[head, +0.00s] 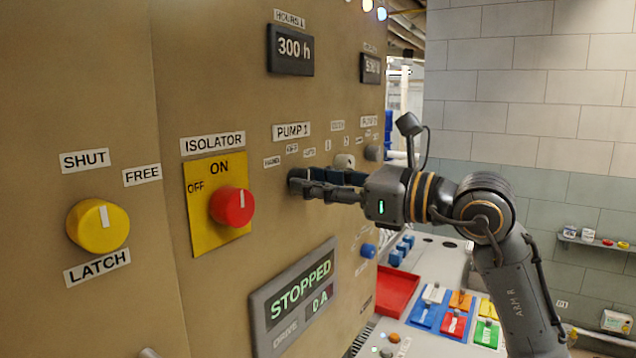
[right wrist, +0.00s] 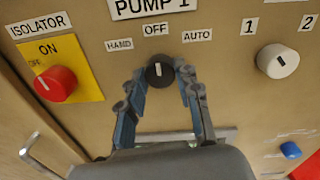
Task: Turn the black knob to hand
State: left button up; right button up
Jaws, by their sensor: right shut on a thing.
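The black knob (right wrist: 159,72) sits on the tan panel under the PUMP 1 plate, with HAND at its left, OFF above it and AUTO at its right. Its white mark points up, towards OFF. My right gripper (right wrist: 161,82) is shut on the knob, one finger on each side. In the head view my right gripper (head: 305,184) reaches the panel from the right, and its fingers mostly hide the knob. My left gripper is not in view.
A red ISOLATOR knob (head: 232,206) on a yellow plate and a yellow LATCH knob (head: 98,225) stick out at the left. A white knob (right wrist: 277,61) is at the right. A STOPPED display (head: 295,296) is below. A coloured switch desk (head: 440,326) stands beyond.

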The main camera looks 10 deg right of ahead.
jog(key=shift+n+b, duration=2.9)
jog(key=shift+n, duration=1.4)
jog(key=o, duration=1.2)
jog(key=shift+c, duration=0.2)
